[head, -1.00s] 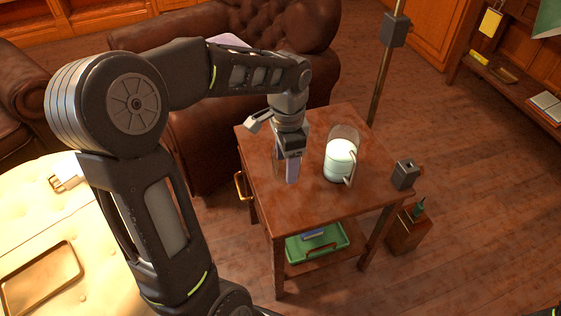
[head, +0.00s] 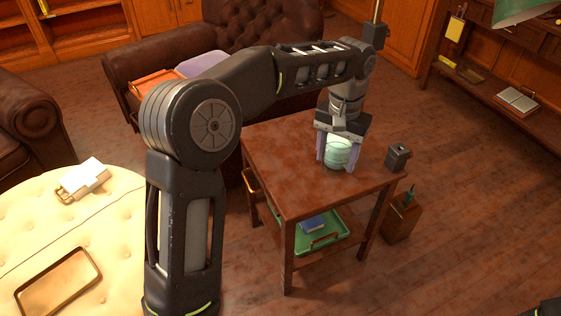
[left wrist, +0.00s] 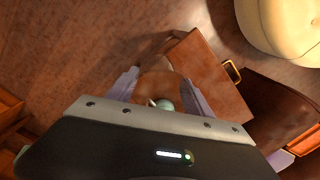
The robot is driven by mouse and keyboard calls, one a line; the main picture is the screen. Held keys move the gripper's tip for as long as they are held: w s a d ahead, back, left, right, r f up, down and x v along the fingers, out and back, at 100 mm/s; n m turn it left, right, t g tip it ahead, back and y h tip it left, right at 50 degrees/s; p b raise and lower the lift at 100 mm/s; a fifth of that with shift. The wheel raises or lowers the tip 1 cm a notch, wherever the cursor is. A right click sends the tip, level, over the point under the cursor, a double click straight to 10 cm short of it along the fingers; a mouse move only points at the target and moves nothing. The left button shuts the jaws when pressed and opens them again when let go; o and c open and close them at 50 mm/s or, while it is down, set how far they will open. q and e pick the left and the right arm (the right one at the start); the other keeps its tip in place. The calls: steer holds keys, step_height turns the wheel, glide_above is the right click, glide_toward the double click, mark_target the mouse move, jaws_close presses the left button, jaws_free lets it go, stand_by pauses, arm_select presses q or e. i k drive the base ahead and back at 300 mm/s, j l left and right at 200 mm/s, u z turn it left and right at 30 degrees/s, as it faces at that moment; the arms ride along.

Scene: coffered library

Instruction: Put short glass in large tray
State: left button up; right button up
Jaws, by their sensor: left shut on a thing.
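My left gripper (head: 336,160) is above the wooden side table, its two pale fingers apart around the short glass (head: 338,146), which is clear and hard to make out. A pale white-green jug shows between and behind the fingers, mostly hidden by the gripper; a bit of it also shows in the left wrist view (left wrist: 163,104). I cannot tell the gap between glass and jug. A brown, gold-rimmed tray (head: 58,282) lies on the cream ottoman, and a green tray (head: 345,243) is on the table's lower shelf. I cannot tell which one is the large tray.
The side table (head: 290,185) is bare at its left and front. A small black box (head: 398,157) stands at its right corner. A brown box with a green bottle (head: 404,218) is on the floor beside it. The ottoman (head: 110,220) also holds a white item (head: 82,180).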

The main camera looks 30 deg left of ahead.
mark_target(58, 285)
steer(key=u, duration=2)
steer(key=i+j, duration=0.15)
steer(key=i, duration=0.6)
